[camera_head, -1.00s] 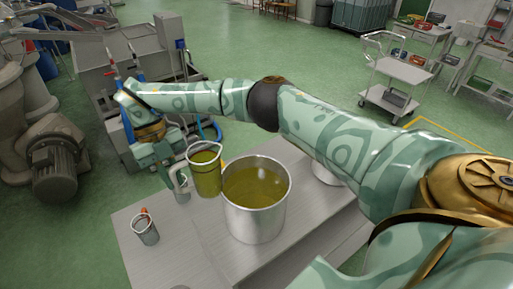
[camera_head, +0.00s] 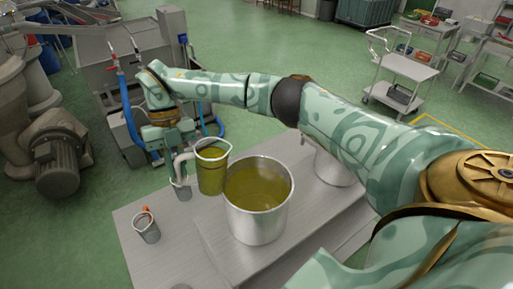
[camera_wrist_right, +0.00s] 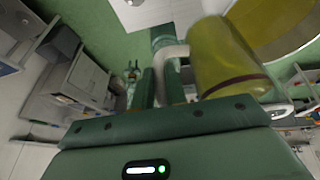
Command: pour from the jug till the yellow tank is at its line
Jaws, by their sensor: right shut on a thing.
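The clear jug (camera_head: 211,176) holds yellow-green oil and is close to upright, beside the left rim of a large open steel vessel (camera_head: 258,222). That vessel holds similar oil. I see no yellow tank body and cannot make out a fill line. No stream shows from the jug. My right gripper (camera_head: 181,168) is shut on the jug's pale handle. In the right wrist view the jug (camera_wrist_right: 228,60) and its handle (camera_wrist_right: 168,62) sit ahead of the gripper, with the vessel's oil behind the jug. My left gripper is out of view.
The grey table (camera_head: 185,245) carries a small cup (camera_head: 146,228) with an orange bit at its rim. A second steel vessel (camera_head: 332,170) is partly hidden by my right arm. A trolley (camera_head: 402,68) stands far back.

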